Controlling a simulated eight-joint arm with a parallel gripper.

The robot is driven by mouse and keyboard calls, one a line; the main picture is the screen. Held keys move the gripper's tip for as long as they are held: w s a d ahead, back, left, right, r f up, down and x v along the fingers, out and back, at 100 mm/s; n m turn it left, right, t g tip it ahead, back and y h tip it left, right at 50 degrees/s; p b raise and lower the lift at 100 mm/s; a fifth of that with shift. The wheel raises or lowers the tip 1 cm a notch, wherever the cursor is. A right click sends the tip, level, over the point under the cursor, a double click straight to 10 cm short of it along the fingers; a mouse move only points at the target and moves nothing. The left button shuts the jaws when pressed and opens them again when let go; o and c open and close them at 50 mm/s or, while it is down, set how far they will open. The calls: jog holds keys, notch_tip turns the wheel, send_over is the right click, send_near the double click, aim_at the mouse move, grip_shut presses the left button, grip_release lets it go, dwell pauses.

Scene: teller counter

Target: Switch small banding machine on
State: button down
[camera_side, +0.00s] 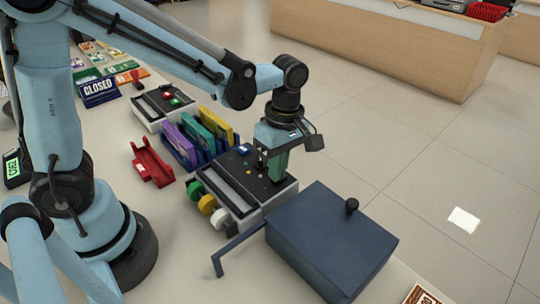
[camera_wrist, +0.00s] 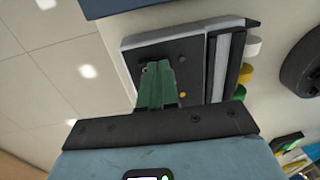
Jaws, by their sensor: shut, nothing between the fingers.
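The small banding machine (camera_side: 239,176) is a dark-topped, light-sided box on the counter, with green, yellow and white rolls along its near left side. In the wrist view, the machine (camera_wrist: 195,57) shows a dark panel, a pale slot strip and a small orange dot. My gripper (camera_side: 275,176) is above the right part of the panel, pointing down, its green fingers together and empty. In the wrist view, my gripper's tips (camera_wrist: 156,69) are at a small light-and-dark fitting on the panel, which they partly cover. I cannot tell whether they touch it, or how the switch is set.
A dark blue box (camera_side: 330,240) with a black knob and side crank stands close beside the machine. Colored folders (camera_side: 205,135), a red holder (camera_side: 152,164) and another machine with red and green buttons (camera_side: 165,103) lie behind. A CLOSED sign (camera_side: 99,90) stands farther back.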

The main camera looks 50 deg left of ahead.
jog(key=shift+w+r, duration=0.1)
jog(key=shift+w, duration=0.4)
notch_tip(320, 180, up, 14)
jog(key=w, duration=0.2)
dwell(0.5)
jog(key=shift+s+g, duration=0.3)
jog(key=shift+s, duration=0.35)
jog(key=f, duration=0.4)
jog(key=s+f, duration=0.1)
jog(key=f, duration=0.4)
jog(key=s+f, duration=0.1)
jog(key=f, duration=0.4)
jog(key=shift+s, duration=0.1)
